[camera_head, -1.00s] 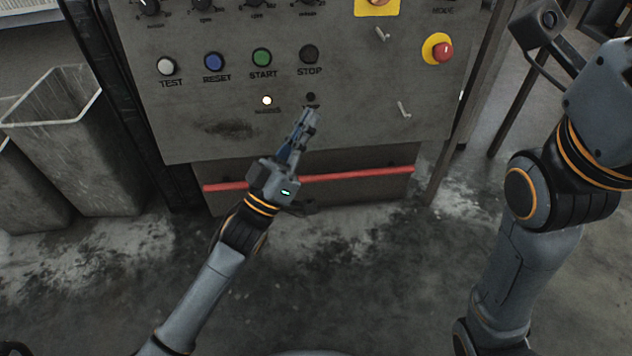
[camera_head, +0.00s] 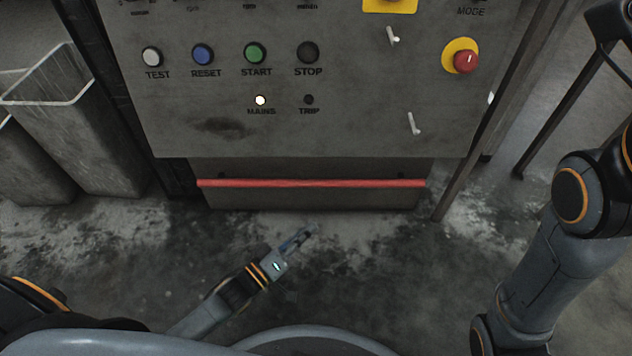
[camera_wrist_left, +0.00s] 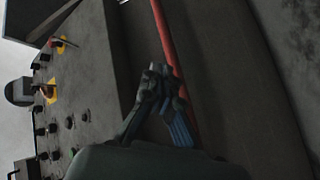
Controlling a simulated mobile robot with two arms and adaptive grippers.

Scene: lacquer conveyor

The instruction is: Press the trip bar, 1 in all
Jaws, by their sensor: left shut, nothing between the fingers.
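The trip bar is a long red horizontal bar (camera_head: 312,183) across the recessed lower front of the grey control cabinet. It also shows in the left wrist view (camera_wrist_left: 163,38), running behind my fingers. My left gripper (camera_head: 312,229) is shut and empty. In the head view it appears below the bar, over the floor, apart from it. In the left wrist view its fingertips (camera_wrist_left: 160,72) overlap the bar's line, and the gap cannot be judged. The TRIP lamp (camera_head: 308,99) is dark. My right arm shows at the right, but its gripper is outside the view.
The control panel (camera_head: 350,130) above the bar carries TEST, RESET, START and STOP buttons, a lit MAINS lamp (camera_head: 260,100) and a red emergency button (camera_head: 466,62). Grey bins (camera_head: 75,130) stand at the left. The floor before the cabinet is clear.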

